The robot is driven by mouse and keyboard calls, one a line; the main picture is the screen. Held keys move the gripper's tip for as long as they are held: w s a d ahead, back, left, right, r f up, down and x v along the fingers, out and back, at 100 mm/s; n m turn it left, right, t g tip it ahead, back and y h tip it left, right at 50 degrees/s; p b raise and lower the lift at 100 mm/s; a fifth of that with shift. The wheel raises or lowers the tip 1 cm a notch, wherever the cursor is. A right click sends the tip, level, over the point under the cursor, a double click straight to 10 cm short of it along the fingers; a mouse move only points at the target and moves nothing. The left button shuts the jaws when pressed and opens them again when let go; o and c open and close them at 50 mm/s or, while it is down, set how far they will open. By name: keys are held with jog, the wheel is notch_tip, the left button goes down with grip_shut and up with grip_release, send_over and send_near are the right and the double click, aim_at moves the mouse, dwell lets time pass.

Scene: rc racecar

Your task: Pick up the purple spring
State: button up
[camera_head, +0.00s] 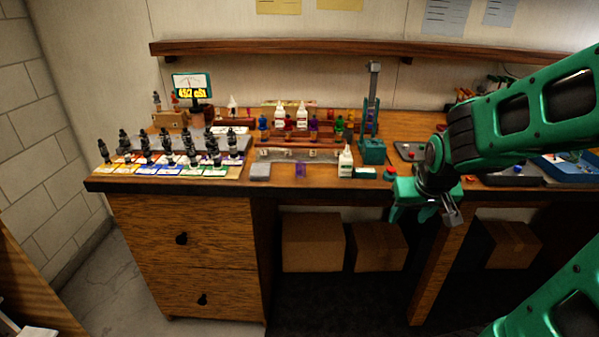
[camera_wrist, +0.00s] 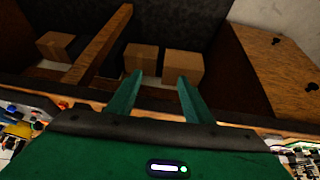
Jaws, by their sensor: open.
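A small purple object (camera_head: 300,169), which looks like the purple spring, is on the workbench near its front edge, right of a grey block. It is too small to make out coils. My gripper (camera_head: 425,211) is in front of the bench edge, to the right of the purple object and well apart from it. In the wrist view my gripper (camera_wrist: 158,98) has its two green fingers spread with nothing between them. I cannot make out the purple object in the wrist view.
The workbench (camera_head: 130,185) holds several black shock absorbers (camera_head: 145,145) on coloured cards at left. A white bottle (camera_head: 345,161) and a green press (camera_head: 372,150) stand right of the purple object. Cardboard boxes (camera_head: 313,243) sit under the bench. A wooden shelf (camera_head: 280,48) runs along the wall.

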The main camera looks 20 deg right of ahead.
jog(key=w+a+n+t, duration=0.2)
jog(key=w+a+t, duration=0.3)
jog(key=w, duration=0.7)
jog(key=n+t+y, duration=0.3)
jog(key=t, duration=0.2)
send_near(303, 166)
jog(key=w, duration=0.1)
jog(key=x, duration=0.5)
jog(key=shift+w+d+f, duration=0.2)
jog(key=shift+f, duration=0.05)
jog(key=shift+a+x, duration=0.15)
jog(key=shift+x, duration=1.2)
jog(key=shift+a+x, duration=0.2)
jog(key=shift+x, duration=1.15)
jog(key=shift+r, duration=0.1)
jog(key=c, duration=1.1)
